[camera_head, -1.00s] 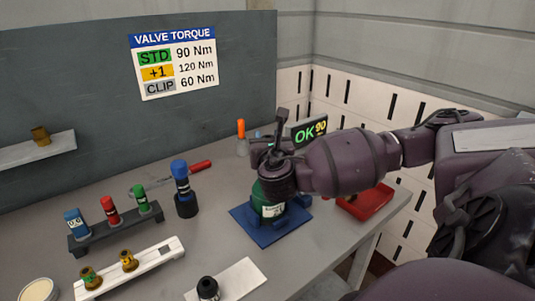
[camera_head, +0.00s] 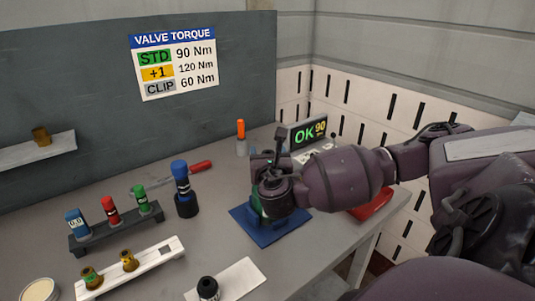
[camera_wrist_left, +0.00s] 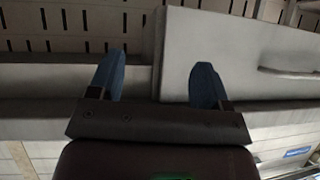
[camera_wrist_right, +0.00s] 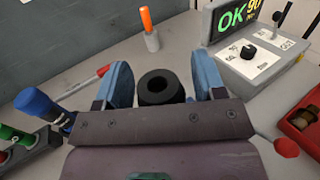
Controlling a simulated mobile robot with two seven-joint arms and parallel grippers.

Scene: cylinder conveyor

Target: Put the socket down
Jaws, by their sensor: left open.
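A black socket (camera_wrist_right: 158,90) with a round hole in its top stands upright between the blue fingers of my right gripper (camera_wrist_right: 162,85) in the right wrist view. In the head view my right gripper (camera_head: 268,168) is above the blue fixture plate (camera_head: 262,238), in front of a green cylinder that is mostly hidden. Another black socket (camera_head: 208,288) stands on a white plate (camera_head: 245,277) at the bottom. My left gripper (camera_wrist_left: 158,82) is open and empty, away from the table.
A blue-topped tool (camera_head: 182,180) stands left of the fixture. A dark rack (camera_head: 115,228) with blue, red and green pieces and a white rack (camera_head: 150,262) with brass fittings lie further left. An "OK 90" display (camera_head: 307,132), orange-handled tool (camera_head: 241,133) and red tray (camera_head: 372,205) are around the arm.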

